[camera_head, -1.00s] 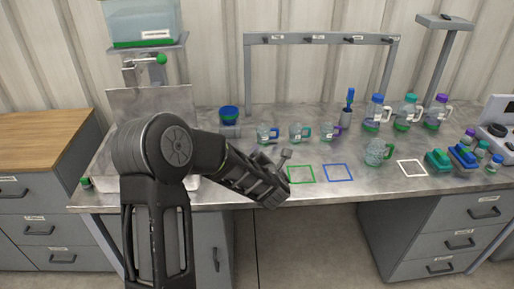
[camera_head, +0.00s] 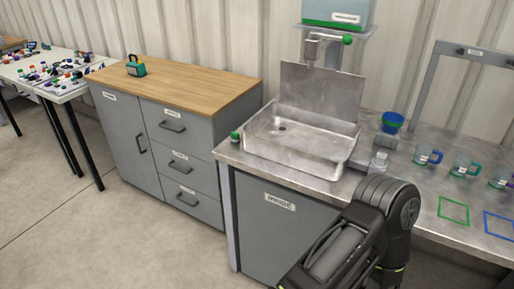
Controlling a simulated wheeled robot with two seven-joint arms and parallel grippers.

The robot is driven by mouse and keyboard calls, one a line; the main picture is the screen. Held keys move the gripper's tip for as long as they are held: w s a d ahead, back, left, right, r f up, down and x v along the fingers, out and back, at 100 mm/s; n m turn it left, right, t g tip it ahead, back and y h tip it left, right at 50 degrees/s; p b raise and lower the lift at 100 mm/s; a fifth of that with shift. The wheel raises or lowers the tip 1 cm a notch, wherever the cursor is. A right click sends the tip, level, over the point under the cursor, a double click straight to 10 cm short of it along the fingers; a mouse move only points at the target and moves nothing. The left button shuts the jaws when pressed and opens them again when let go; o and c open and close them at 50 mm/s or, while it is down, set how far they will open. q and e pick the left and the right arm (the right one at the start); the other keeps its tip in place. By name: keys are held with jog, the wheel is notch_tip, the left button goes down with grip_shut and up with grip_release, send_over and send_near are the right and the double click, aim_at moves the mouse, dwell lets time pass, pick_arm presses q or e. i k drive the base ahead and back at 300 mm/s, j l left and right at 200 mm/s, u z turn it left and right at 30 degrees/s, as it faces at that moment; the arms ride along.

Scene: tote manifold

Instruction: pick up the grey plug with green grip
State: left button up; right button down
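A small item with a green top and a darker lower part (camera_head: 235,136) stands on the left rim of the steel counter, beside the sink. It may be the grey plug with green grip, but it is too small to be sure. One dark arm of mine shows at the lower right, bent in front of the counter and cabinet. I cannot make out its gripper or fingers. My other gripper is not in the picture. No gripper is seen touching the green-topped item.
The steel sink (camera_head: 300,150) sits in the counter. A wood-topped cabinet (camera_head: 190,82) with a teal item (camera_head: 136,68) stands left. A white table (camera_head: 50,72) with many small parts is far left. Floor at left is clear.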

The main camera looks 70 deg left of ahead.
aim_at(236, 139)
jog(key=u, duration=2.8)
jog(key=i+l, duration=0.8)
